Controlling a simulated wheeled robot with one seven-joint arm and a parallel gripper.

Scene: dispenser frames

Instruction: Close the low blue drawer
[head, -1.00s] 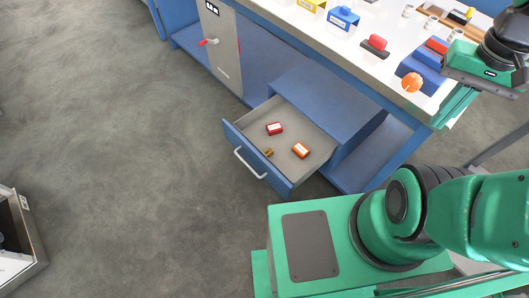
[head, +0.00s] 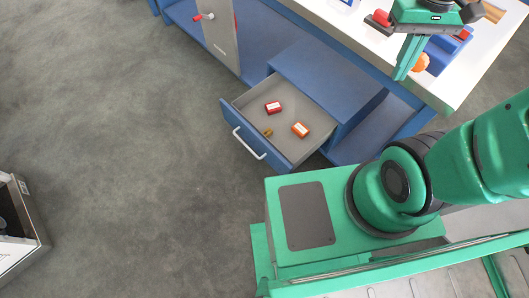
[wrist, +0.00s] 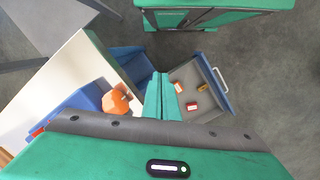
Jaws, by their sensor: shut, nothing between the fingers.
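The low blue drawer (head: 234,133) is pulled out from under the blue workbench, with a white bar handle (head: 248,143) on its front. Inside it lie a red box (head: 273,107), an orange box (head: 299,130) and a small brown item (head: 268,132). The drawer's handle also shows in the wrist view (wrist: 220,80). My gripper (head: 402,73) is shut and empty, above the workbench edge, to the right of and higher than the drawer. In the wrist view my gripper's fingers (wrist: 161,90) point toward the scene, apart from the drawer.
The white worktop (head: 460,85) holds an orange round thing (head: 421,62) and a blue block close to my gripper. A grey panel with a red handle (head: 205,17) stands left of the drawer. A grey open box (head: 22,235) is at lower left. The floor before the drawer is clear.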

